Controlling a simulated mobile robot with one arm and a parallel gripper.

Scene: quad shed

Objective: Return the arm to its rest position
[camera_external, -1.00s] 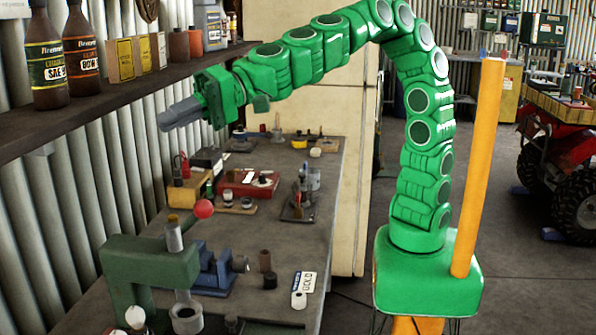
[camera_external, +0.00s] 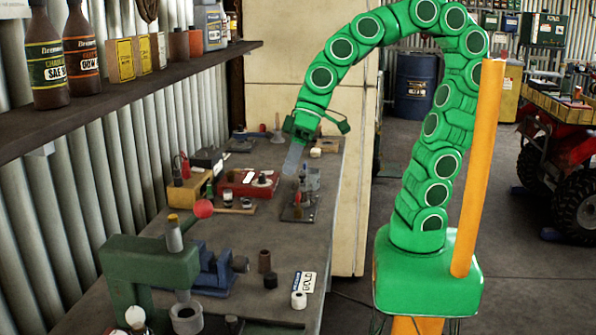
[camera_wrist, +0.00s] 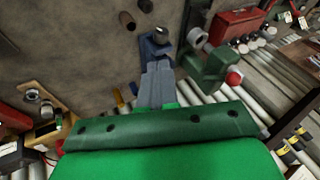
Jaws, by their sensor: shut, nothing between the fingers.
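My green segmented arm arches up from its base and bends over to the left in the external view. My gripper (camera_external: 292,160) hangs at its end, pointing down over the far half of the workbench (camera_external: 235,250). Its grey fingers are shut with nothing between them. In the external view they appear in front of the small stand (camera_external: 308,180) on the bench; I cannot tell the exact gap. In the wrist view the closed fingers (camera_wrist: 157,75) point toward the bench top, with the blue vise (camera_wrist: 155,45) beyond their tips.
A shelf (camera_external: 150,85) with bottles and boxes runs along the corrugated wall at left. A green press (camera_external: 150,265) with a red knob stands at the near bench end. A red box (camera_external: 245,182) lies farther back. A red quad (camera_external: 560,140) is parked at right.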

